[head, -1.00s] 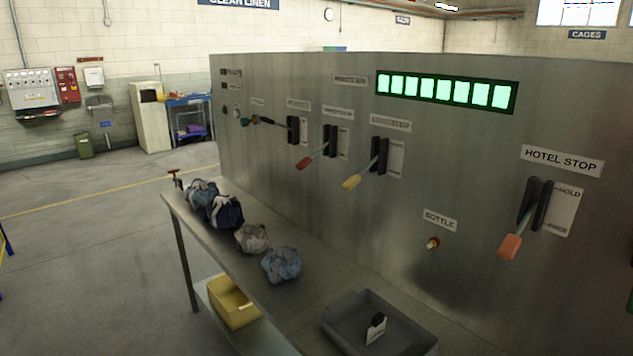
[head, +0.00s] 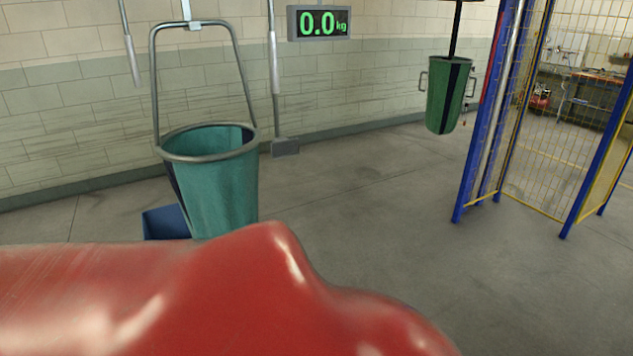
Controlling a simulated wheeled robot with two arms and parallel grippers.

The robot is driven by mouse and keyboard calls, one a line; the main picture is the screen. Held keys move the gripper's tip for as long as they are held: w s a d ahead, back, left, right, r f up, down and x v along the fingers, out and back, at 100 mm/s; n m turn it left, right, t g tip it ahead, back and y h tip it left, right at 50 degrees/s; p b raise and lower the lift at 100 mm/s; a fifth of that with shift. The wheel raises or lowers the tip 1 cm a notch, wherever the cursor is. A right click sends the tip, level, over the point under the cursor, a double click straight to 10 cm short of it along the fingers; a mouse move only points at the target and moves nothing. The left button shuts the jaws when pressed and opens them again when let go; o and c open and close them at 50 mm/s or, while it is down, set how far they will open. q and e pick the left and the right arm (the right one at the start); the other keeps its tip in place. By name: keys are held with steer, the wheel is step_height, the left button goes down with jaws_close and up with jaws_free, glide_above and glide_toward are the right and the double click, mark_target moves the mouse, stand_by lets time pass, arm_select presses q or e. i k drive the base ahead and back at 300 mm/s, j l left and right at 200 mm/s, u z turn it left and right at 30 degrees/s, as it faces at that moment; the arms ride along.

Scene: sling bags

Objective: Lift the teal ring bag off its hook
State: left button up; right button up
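The teal bag (head: 222,190) hangs at the left of the head view, its round grey metal rim (head: 208,158) open at the top. A tall grey bail handle (head: 238,70) rises from the rim to a pale hook piece (head: 190,24) at the upper edge of the view. The handle's top bar is at this hook piece and the bag hangs upright. What holds the hook higher up is out of view. The bag's lowest edge is partly hidden. Neither of my grippers shows.
A display (head: 320,22) reads 0.0 kg. A dark green bag (head: 446,95) with side handles hangs farther right. A blue box (head: 165,222) sits behind the teal bag. A blue-framed yellow mesh cage (head: 540,110) stands right. The middle floor is clear; the lower left is blocked from sight.

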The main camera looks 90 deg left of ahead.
mark_target(212, 167)
steer(key=u, duration=3.3)
steer(key=i+j, duration=0.25)
steer(key=i+j+z, duration=0.1)
steer(key=j, duration=0.35)
steer(key=i+j, duration=0.3)
steer(key=i+j+z, duration=0.15)
steer(key=j, duration=0.25)
steer(key=i, duration=0.1)
